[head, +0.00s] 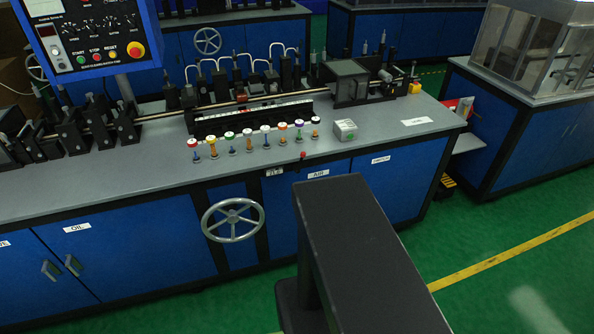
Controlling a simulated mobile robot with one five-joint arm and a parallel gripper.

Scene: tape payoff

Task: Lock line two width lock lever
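A long grey-topped bench with blue cabinets (120,250) stands in front of me in the head view. A handwheel (233,220) is on its front face. A small red part (303,155) sits at the bench's front edge, right of the handwheel; I cannot tell whether it is the width lock lever. A row of small coloured knobs (247,140) stands on the bench top in front of the tooling (250,115). No lever is clearly readable as the width lock, and no line number is legible. My gripper is not in view.
A control panel (90,35) with buttons hangs at upper left. A small grey box (345,130) lies on the bench. Further blue benches (400,40) stand behind, and a glazed cabinet (530,45) stands at right. Green floor (480,270) is free at lower right.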

